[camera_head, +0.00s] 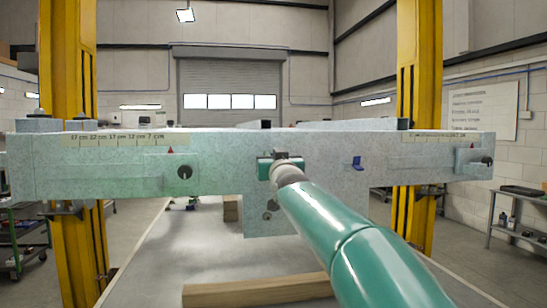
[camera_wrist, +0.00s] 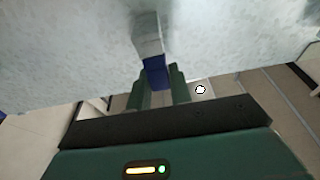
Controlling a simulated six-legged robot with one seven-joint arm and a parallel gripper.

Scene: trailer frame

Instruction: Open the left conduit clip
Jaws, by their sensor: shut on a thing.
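My gripper (camera_head: 272,165) is at the middle of the pale speckled trailer beam (camera_head: 225,155) in the head view and hides most of what is behind it. In the wrist view, my green fingers (camera_wrist: 158,76) are shut around a small blue clip (camera_wrist: 156,71), which I take to be the left conduit clip. A grey piece (camera_wrist: 148,36) runs from the clip up along the beam face. Whether the clip's latch is open or closed cannot be told. Another blue clip (camera_head: 357,163) sits on the beam to the right, apart from my gripper.
Yellow posts (camera_head: 68,150) and (camera_head: 419,110) stand at both sides. A dark round fitting (camera_head: 184,172) is on the beam's left part, and another fitting (camera_head: 487,161) is at its right end. A wooden bar (camera_head: 250,291) lies low in front. A shelf cart (camera_head: 518,222) stands at right.

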